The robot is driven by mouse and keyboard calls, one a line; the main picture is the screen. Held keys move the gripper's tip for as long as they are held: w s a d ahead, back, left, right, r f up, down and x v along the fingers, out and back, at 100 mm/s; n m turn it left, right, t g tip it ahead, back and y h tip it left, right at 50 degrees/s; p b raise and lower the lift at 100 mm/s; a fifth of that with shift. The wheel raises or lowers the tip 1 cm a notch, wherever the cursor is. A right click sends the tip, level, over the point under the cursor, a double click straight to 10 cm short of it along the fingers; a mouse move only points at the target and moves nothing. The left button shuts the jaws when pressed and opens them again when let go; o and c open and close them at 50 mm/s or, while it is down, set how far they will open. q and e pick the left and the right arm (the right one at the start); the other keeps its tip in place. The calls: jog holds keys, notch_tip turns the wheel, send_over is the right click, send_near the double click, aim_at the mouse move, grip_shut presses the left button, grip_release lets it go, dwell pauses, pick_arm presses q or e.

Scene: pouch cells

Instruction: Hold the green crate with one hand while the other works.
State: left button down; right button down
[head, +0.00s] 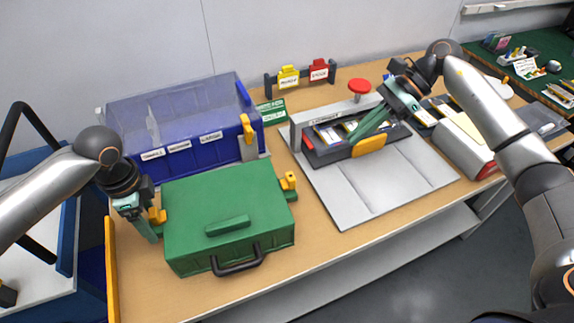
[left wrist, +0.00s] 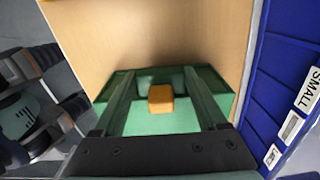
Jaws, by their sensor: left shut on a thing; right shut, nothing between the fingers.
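The green crate (head: 225,200), lid closed, stands at the table's front left, with a dark front handle and yellow side latches. My left gripper (head: 154,228) is at its left side, shut on the crate by the yellow latch. In the left wrist view this yellow piece (left wrist: 161,98) shows between the fingers, with green crate surface around it. My right gripper (head: 362,132) is shut and empty, its fingertips low over a dark tray (head: 372,150) with flat cells in it. The fingertips hide part of the tray; I cannot tell if they touch it.
A blue bin (head: 180,130) with labels and a clear cover stands behind the crate. A grey plate (head: 350,195) lies under the tray, its front part bare. A red button (head: 360,86) and yellow and red tags (head: 319,70) stand behind. A grey device (head: 465,150) is at the right.

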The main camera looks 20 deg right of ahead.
send_near(288, 182)
notch_tip(288, 182, down, 5)
jog(key=w, duration=0.1)
jog(key=shift+a+f, duration=0.2)
jog(key=shift+a, duration=0.95)
